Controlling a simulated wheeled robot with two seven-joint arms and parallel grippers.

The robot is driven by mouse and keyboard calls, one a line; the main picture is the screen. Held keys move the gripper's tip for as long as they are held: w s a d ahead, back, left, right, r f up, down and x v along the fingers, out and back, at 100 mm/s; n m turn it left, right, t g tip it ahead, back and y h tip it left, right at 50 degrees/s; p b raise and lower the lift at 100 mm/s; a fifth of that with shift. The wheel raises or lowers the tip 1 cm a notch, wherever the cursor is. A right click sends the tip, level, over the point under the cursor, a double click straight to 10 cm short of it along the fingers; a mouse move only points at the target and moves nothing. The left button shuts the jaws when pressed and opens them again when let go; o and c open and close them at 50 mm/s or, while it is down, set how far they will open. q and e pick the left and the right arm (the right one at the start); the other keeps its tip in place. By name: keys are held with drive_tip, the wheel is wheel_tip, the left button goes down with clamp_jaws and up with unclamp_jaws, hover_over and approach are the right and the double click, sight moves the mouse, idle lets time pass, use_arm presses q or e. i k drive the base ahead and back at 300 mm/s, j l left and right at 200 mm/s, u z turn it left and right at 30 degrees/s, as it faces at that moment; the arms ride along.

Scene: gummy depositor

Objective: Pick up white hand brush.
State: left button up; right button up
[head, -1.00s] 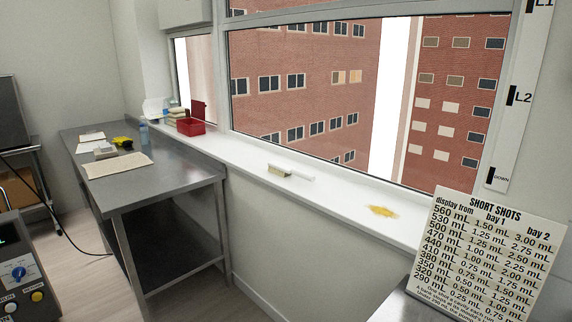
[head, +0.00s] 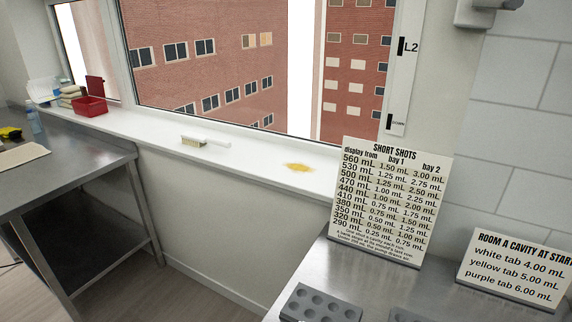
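The white hand brush (head: 208,141) lies on the white window sill (head: 150,131) in the head view, left of the picture's middle. Its pale bristle block is at the left and its white handle points right. Nothing covers it. Neither of my grippers shows in the head view.
A steel table (head: 70,160) stands at the left, with a bottle (head: 36,122) on it. A red bin (head: 90,106) sits on the sill. At the right, a steel counter (head: 400,272) holds two sign boards (head: 392,200) and a grey cavity mould (head: 320,306).

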sight(198, 141)
drive_tip(key=z, duration=0.45)
drive_tip(key=i+j+z, duration=0.2)
drive_tip(key=j+z, duration=1.15)
drive_tip(key=j, duration=0.2)
drive_tip(key=i, duration=0.05)
